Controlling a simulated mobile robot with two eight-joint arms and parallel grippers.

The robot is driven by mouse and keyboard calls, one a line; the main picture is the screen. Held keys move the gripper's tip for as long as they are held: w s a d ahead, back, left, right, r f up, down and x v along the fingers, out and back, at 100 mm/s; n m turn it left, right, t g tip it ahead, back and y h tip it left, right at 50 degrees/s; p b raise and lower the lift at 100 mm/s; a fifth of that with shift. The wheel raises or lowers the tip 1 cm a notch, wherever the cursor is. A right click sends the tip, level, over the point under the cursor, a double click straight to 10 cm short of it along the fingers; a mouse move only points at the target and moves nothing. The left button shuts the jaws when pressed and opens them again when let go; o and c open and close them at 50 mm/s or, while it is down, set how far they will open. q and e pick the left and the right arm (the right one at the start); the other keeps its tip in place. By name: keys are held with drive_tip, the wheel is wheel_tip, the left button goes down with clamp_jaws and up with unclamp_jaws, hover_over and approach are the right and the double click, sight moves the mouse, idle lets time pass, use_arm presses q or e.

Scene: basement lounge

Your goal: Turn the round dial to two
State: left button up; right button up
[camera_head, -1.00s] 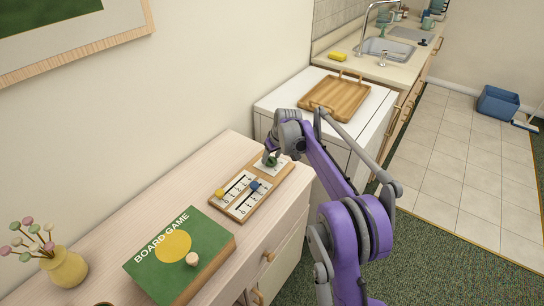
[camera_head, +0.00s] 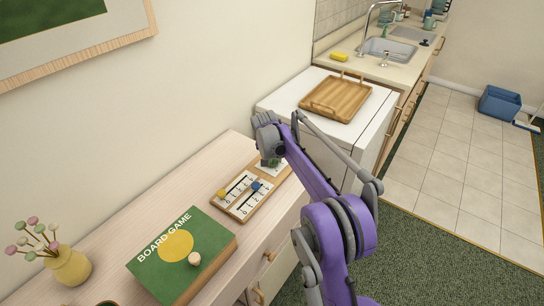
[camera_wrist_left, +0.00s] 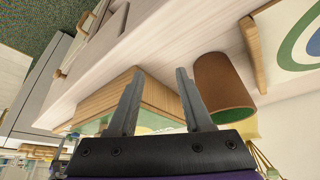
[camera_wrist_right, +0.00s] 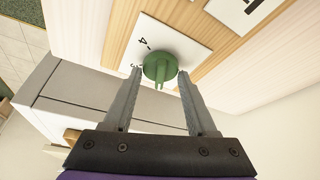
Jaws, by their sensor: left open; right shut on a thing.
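The round green dial (camera_wrist_right: 160,68) sits on a white plate (camera_wrist_right: 185,45) with number marks, a 4 among them, in the right wrist view. In the head view the dial is mostly hidden by my right gripper (camera_head: 268,158). That gripper's fingers (camera_wrist_right: 159,72) are shut on the dial, one on each side. A ridge on the dial points toward my gripper; I cannot tell which number it marks. The wooden board (camera_head: 234,212) also carries a yellow slider (camera_head: 221,192) and a blue slider (camera_head: 257,186). My left gripper (camera_wrist_left: 155,72) is open and empty, out of the head view.
A green board game box (camera_head: 205,238) with a pale knob (camera_head: 194,258) on it and a yellow vase (camera_head: 70,267) stand on the pale cabinet (camera_head: 130,225). A brown cup (camera_wrist_left: 222,88) shows near my left gripper. A wooden tray (camera_head: 337,97) lies on the white appliance behind.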

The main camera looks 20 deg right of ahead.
use_arm(q)
drive_tip(key=shift+r, duration=0.1)
use_arm(e)
drive_tip(key=shift+m, duration=0.4)
drive_tip(key=o, duration=1.4)
drive_tip(key=shift+c, duration=0.2)
use_arm(q)
drive_tip(key=shift+r, duration=0.15)
use_arm(e)
drive_tip(key=v, duration=1)
drive_tip(key=shift+a+r, duration=0.2)
drive_tip(key=shift+r, duration=0.15)
drive_tip(key=shift+s, duration=0.1)
